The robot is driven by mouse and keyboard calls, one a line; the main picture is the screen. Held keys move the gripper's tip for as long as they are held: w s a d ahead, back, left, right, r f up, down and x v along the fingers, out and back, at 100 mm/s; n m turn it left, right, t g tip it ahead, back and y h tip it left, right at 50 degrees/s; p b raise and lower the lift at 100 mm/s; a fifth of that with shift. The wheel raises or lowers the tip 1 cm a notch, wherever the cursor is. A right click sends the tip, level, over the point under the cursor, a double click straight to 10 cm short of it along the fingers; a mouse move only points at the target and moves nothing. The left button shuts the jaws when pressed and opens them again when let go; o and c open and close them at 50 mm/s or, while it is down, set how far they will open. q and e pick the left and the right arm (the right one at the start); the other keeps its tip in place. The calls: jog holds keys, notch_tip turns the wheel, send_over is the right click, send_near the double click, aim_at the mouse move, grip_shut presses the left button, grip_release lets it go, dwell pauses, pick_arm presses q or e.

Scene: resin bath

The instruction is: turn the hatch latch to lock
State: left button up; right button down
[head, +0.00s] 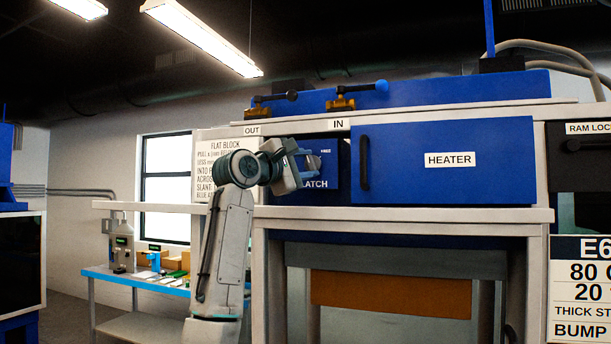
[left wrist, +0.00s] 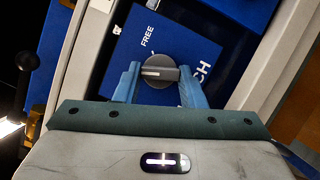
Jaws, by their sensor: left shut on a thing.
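The hatch latch is a dark round knob (left wrist: 158,71) with a white pointer line, on a blue panel (head: 329,160) marked FREE and LATCH. In the left wrist view the pointer line lies about level, its end toward the left, and FREE stands above the knob. My left gripper (head: 308,163) is at this panel in the head view. Its two blue fingers (left wrist: 158,85) stand on either side of the knob and are shut on it. In the head view the gripper hides the knob. Any lock mark is hidden or unreadable. My right gripper is not in view.
A blue HEATER door (head: 450,160) with a dark vertical handle is right of the latch panel. Two brass valves (head: 341,101) with levers sit above. A pale ledge (head: 410,214) runs below. A blue bench (head: 135,278) with small items stands at left.

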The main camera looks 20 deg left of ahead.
pick_arm(q)
jog(key=n+b, duration=0.1)
jog(key=n+t+b, duration=0.1)
jog(key=n, duration=0.1)
jog(key=shift+d+f+n, duration=0.1)
jog(key=shift+f+n, duration=0.2)
jog(key=shift+f, duration=0.05)
jog(key=shift+n+t+y+b, duration=0.4)
jog(key=shift+n, duration=0.6)
jog(key=shift+w+n, duration=0.1)
jog(key=shift+n, duration=0.2)
jog(key=o, duration=1)
jog(key=shift+r, duration=0.1)
